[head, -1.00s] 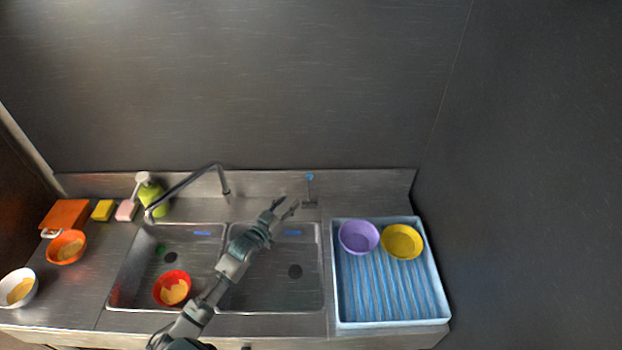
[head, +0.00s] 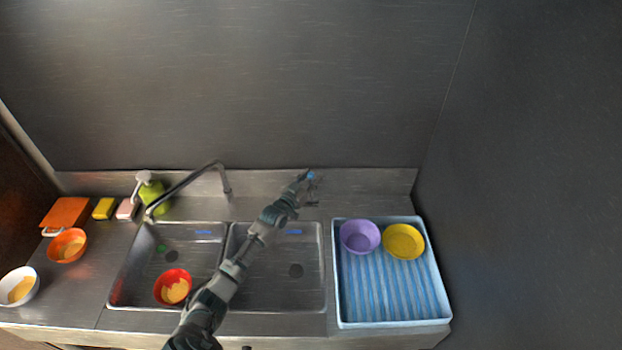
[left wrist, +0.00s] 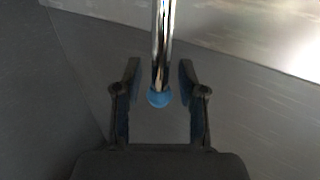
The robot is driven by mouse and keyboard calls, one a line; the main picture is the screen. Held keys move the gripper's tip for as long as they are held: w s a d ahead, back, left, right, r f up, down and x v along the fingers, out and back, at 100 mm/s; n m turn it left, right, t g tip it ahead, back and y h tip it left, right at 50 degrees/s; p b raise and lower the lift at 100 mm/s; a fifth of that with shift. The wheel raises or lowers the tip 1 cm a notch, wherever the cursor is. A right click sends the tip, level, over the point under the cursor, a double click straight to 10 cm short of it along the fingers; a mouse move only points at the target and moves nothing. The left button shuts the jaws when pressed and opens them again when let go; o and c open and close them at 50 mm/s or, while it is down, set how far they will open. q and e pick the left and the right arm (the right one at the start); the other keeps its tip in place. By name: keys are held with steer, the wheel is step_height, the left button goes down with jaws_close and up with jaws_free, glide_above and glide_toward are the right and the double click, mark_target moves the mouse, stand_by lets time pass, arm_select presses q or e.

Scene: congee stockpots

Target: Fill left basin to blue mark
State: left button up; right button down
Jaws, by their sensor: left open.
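The left basin (head: 140,285) holds a red bowl (head: 166,278) with yellowish residue in it. A blue mark (head: 203,232) shows on the left basin's back wall. The faucet (head: 215,168) has its spout over the left basin, and I see no stream. My left gripper (head: 309,181) is at the blue-tipped lever (head: 311,175) behind the right basin. In the left wrist view the lever's blue tip (left wrist: 159,98) and metal stem lie between the open fingers of the left gripper (left wrist: 160,80). I cannot tell if they touch. My right gripper is not in view.
The right basin (head: 255,290) has its own blue mark (head: 291,232). A blue tray (head: 390,322) on the right holds a purple bowl (head: 360,236) and a yellow bowl (head: 404,241). Bowls, sponges and a green soap bottle (head: 152,197) stand on the left.

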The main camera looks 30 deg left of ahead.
arm_select(q)
steer(key=shift+a, duration=0.1)
jaws_close()
steer(key=s+m+t+b, duration=0.1)
steer(key=s+d+t+b, duration=0.1)
steer(key=b, duration=0.1)
steer(key=s+d+m+t+b, duration=0.1)
steer(key=shift+s+d+f+m+h, duration=0.25)
steer(key=shift+s+f+m+h, duration=0.05)
steer(key=shift+s+f+h, duration=0.1)
jaws_free()
